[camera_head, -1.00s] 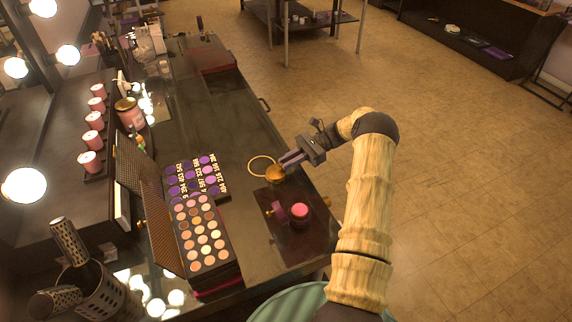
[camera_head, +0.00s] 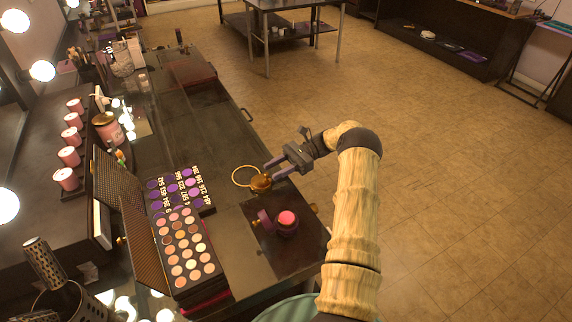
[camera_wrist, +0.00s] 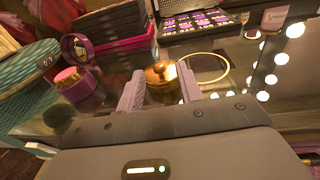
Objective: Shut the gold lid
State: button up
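A small round gold pot (camera_head: 261,183) stands on the dark glossy table, with a thin gold ring (camera_head: 235,177) joined or touching at its far side. Which of these parts is the gold lid I cannot tell. My gripper (camera_head: 270,171) is open and empty, its two purple fingers apart just right of the pot. In the wrist view the gold pot (camera_wrist: 160,74) appears between the fingers, slightly beyond the tips, with no clear contact. The gold ring (camera_wrist: 222,69) lies to its right there.
A purple jar with a pink top (camera_head: 287,219) stands close in front of the pot, a small purple round piece beside it. An open makeup palette (camera_head: 186,253) and a purple palette (camera_head: 180,187) lie to the left. The table's back part is mostly clear.

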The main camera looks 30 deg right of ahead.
jog(key=d+b, duration=0.2)
jog(key=d, duration=0.4)
jog(key=shift+w+d+r, duration=0.25)
jog(key=shift+w, duration=0.05)
